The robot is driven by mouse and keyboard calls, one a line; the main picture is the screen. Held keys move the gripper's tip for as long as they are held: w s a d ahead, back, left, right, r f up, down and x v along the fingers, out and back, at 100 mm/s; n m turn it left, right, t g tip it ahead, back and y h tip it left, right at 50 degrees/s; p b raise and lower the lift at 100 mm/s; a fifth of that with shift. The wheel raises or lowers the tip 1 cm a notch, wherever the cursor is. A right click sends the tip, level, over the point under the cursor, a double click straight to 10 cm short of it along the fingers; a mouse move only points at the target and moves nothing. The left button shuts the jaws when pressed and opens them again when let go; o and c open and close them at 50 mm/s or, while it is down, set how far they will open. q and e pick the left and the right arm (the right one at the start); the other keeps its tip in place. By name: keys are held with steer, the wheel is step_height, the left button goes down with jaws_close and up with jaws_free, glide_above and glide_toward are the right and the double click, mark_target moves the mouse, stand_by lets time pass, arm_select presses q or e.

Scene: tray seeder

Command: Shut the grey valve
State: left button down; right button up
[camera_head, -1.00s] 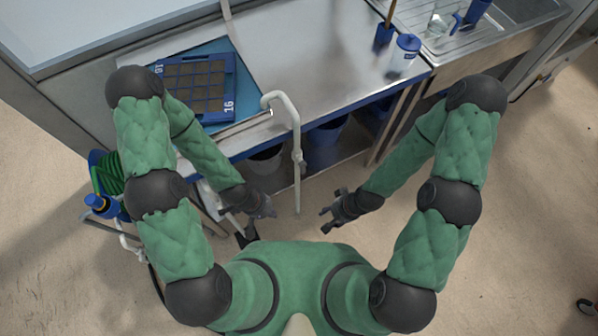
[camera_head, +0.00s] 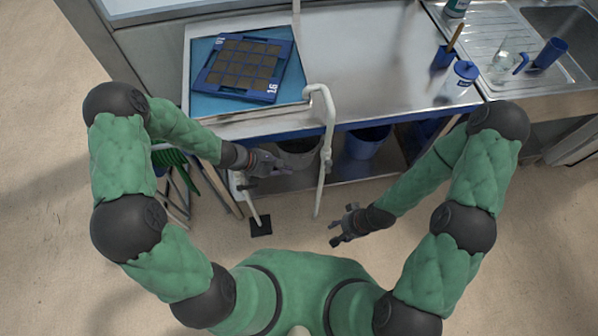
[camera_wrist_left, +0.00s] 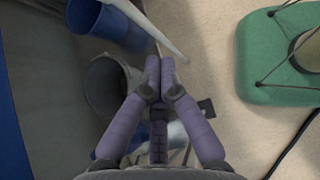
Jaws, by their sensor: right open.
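A white standing pipe (camera_head: 330,120) rises in front of the table and bends over at the top; a small greyish fitting (camera_head: 327,158), possibly the grey valve, sits partway down it. A second pale pipe (camera_head: 248,196) ends at a black floor pad (camera_head: 260,225). My left gripper (camera_head: 282,168) is between the pipes, just below the table's front edge, left of the fitting and apart from it. In the left wrist view its fingertips (camera_wrist_left: 161,63) are together with nothing visible between them. My right gripper (camera_head: 338,234) is open and empty, below the standing pipe's lower end.
The steel table (camera_head: 385,50) carries a blue seed tray (camera_head: 209,85), a lidded cup (camera_head: 462,78) and a blue brush pot (camera_head: 443,58). A dark bin (camera_head: 300,150) and a blue bin (camera_head: 364,146) stand beneath. A sink lies right. The floor in front is open.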

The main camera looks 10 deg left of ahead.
mark_target(328, 167)
arm_select(q)
steer(key=d+r+b+x, duration=0.1)
steer(key=b+x, duration=0.4)
steer(key=x, duration=0.7)
steer(key=shift+w+d+r, duration=0.25)
steer(key=shift+d+r, duration=0.15)
steer(key=shift+r, duration=0.05)
arm_select(e)
step_height(328, 167, down, 5)
steer(key=shift+f, duration=0.1)
arm_select(q)
steer(key=shift+a, duration=0.1)
arm_select(e)
steer(key=shift+d, duration=0.15)
